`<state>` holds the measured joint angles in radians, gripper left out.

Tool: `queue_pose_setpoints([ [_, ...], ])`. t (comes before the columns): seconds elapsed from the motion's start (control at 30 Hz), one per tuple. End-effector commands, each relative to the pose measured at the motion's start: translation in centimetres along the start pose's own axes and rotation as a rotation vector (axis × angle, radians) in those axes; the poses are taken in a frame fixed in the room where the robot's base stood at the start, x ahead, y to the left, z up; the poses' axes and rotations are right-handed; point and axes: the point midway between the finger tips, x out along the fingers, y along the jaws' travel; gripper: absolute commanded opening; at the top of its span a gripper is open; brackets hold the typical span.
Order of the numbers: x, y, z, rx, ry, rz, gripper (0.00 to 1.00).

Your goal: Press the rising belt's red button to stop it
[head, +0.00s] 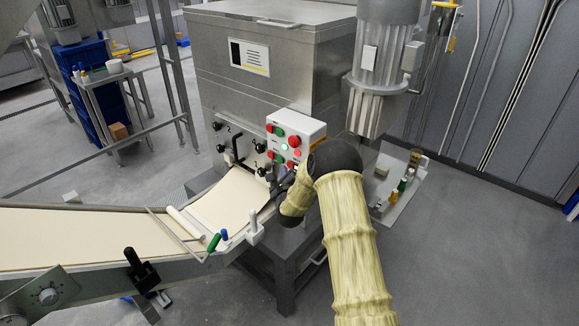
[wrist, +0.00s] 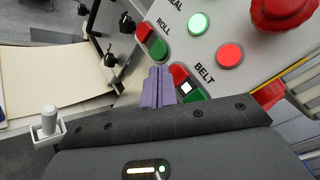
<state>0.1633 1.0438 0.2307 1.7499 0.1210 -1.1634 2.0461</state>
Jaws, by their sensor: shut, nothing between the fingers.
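The control box (head: 312,127) is a pale panel on the steel machine. In the wrist view the label BELT stands beside a paired switch with a red button (wrist: 179,74), a green button (wrist: 195,95) and a lit white square between them. My gripper (wrist: 158,72) has its purple fingers shut and empty. Its tips are just left of the BELT red button; I cannot tell whether they touch the panel. In the head view my gripper (head: 281,182) is at the box's lower edge, partly hidden by my arm. The rising belt (head: 232,197) carries a cream sheet up toward the machine.
The ROLL switch has its own red button (wrist: 142,33) and green button (wrist: 157,48), up and left of the fingers. A big red mushroom knob (wrist: 283,10), a lit green lamp (wrist: 198,23) and a lit red one (wrist: 230,55) are nearby. Black knobs (head: 260,147) stick out left of the box.

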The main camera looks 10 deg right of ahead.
Motion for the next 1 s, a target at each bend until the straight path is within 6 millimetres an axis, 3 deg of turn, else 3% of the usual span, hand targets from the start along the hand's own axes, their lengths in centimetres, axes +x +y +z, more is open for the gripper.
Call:
queue_pose_setpoints([
  [1.0,0.58,-0.49,-0.39,0.000,0.000,-0.001,0.00],
])
